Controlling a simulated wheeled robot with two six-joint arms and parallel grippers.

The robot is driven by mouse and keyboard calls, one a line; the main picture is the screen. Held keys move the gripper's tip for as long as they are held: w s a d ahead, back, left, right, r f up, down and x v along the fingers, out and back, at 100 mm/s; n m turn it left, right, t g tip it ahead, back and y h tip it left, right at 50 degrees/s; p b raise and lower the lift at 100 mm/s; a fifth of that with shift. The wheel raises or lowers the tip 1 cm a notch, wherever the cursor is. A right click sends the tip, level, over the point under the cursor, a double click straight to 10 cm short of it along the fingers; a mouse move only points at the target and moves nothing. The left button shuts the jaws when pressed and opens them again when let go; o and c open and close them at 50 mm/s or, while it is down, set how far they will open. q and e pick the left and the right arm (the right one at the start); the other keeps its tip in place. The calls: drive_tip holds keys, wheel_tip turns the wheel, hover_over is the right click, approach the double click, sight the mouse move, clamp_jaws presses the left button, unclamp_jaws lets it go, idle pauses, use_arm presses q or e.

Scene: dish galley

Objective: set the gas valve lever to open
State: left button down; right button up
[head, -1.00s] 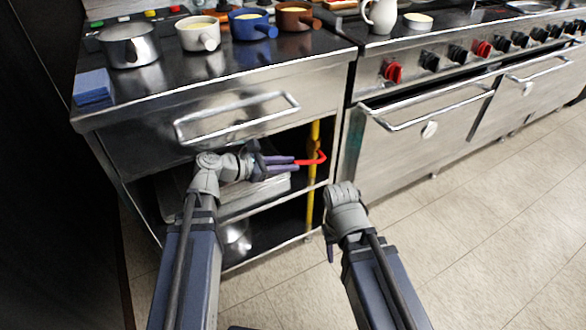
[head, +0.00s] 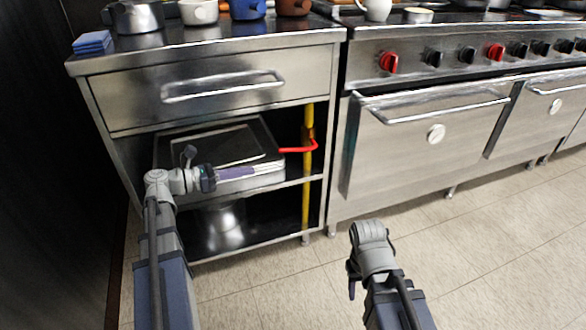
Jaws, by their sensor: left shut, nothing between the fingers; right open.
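The gas valve lever (head: 298,150) is a red bent handle on a yellow vertical pipe (head: 306,185) in the open bay of the steel counter. Its arm points left, across the pipe, with a bend at its right end. My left gripper (head: 281,166) is shut and empty. Its fingers point right, and their tips appear just below the lever's left end, apart from it in the picture. My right gripper (head: 352,286) hangs low in front of the oven, far from the lever. It is open, and its fingers are mostly hidden behind the wrist.
A metal tray or pan (head: 220,145) lies on the bay's shelf behind my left gripper, and a shiny pot (head: 218,225) stands below. A drawer (head: 215,90) with a bar handle is above. An oven (head: 420,140) stands to the right. The tiled floor (head: 480,240) is clear.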

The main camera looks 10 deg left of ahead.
sight(281, 151)
use_arm(q)
drive_tip(key=shift+w+d+r+p, duration=0.45)
drive_tip(key=shift+w+d, duration=0.75)
drive_tip(key=shift+d, duration=0.25)
drive_tip(key=shift+w+d+r+p, duration=0.4)
drive_tip(key=shift+w+d, duration=0.8)
drive_tip(key=shift+d, duration=0.2)
drive_tip(key=shift+w+d+r+p, duration=0.35)
drive_tip(key=shift+w+d+p, duration=0.1)
drive_tip(key=shift+w+d, duration=0.9)
drive_tip(key=shift+s+d, duration=0.1)
drive_tip(key=shift+r, duration=0.1)
drive_tip(key=r+p, duration=0.1)
drive_tip(key=p, duration=0.2)
drive_tip(key=r+g+y+p, duration=0.1)
drive_tip(key=p, duration=0.2)
drive_tip(key=d+r+y+p, duration=0.1)
drive_tip(key=p, duration=0.2)
drive_tip(key=shift+w+r+g, duration=0.25)
drive_tip(key=shift+r+g, duration=0.05)
drive_tip(key=shift+r, duration=0.05)
drive_tip(key=shift+w+d+r+p, duration=0.2)
drive_tip(key=shift+r+p, duration=0.1)
drive_tip(key=shift+p, duration=0.35)
